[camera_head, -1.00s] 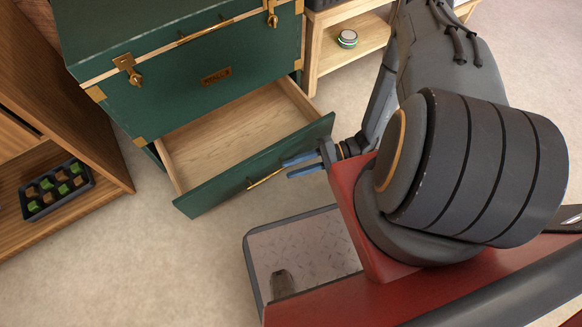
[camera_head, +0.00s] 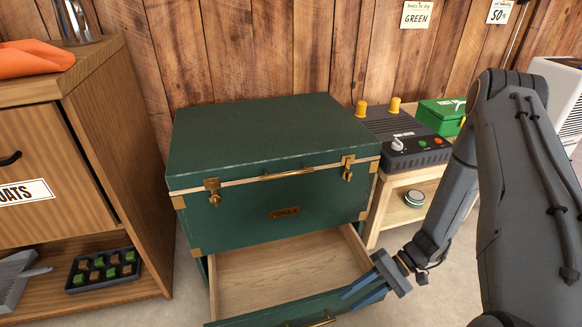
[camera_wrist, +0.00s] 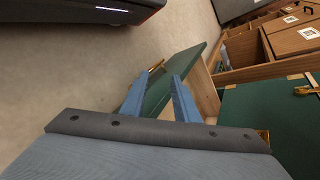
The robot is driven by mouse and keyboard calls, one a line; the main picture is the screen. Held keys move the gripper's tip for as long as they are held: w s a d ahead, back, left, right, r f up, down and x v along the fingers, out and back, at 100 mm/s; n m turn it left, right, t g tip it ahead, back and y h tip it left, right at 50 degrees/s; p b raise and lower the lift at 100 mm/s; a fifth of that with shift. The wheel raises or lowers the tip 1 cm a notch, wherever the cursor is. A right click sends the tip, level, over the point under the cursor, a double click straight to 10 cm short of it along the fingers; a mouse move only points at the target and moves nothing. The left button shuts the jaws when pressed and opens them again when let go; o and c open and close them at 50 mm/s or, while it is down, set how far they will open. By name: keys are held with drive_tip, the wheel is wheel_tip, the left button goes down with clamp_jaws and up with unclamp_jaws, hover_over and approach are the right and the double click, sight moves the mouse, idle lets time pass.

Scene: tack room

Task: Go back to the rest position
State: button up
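My gripper (camera_head: 349,298) is at the front right corner of the open drawer (camera_head: 285,272), in the lower part of the head view. The drawer belongs to a green trunk (camera_head: 275,140) with a shut lid and brass fittings. The drawer's visible inside is empty. Its brass handle (camera_head: 312,321) is cut by the bottom edge of the head view.
A wooden cabinet (camera_head: 75,180) stands left, with a tray of green and brown blocks (camera_head: 103,269) on its low shelf. A light wood stand (camera_head: 386,200) on the right bears a dark device (camera_head: 405,150) and a green box (camera_head: 440,118). A round tin (camera_head: 414,198) sits on its shelf.

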wheel_tip(320, 180, up, 31)
drive_tip(key=w+d+n+t+h, duration=0.2)
drive_tip(key=n+t+h, duration=0.2)
drive_tip(key=t+h, duration=0.5)
drive_tip(key=s+a+r+n+g, duration=0.25)
drive_tip(key=s+a, duration=0.45)
drive_tip(key=a, duration=0.4)
drive_tip(key=s+a+r+n+g, duration=0.2)
drive_tip(key=s+a+n+g, duration=0.15)
drive_tip(key=s+a, duration=0.5)
drive_tip(key=d+r+m+h+p, duration=0.1)
drive_tip(key=d+r+m+p, duration=0.2)
drive_tip(key=d+r+p, duration=0.6)
drive_tip(key=w+d+r+m+t+h+p, duration=0.1)
drive_tip(key=d+r+m+p, duration=0.2)
drive_tip(key=d+r+p, duration=0.7)
wheel_tip(320, 180, up, 8)
drive_tip(key=p, duration=1.2)
drive_tip(key=shift+w+f, duration=0.15)
drive_tip(key=shift+f, duration=0.1)
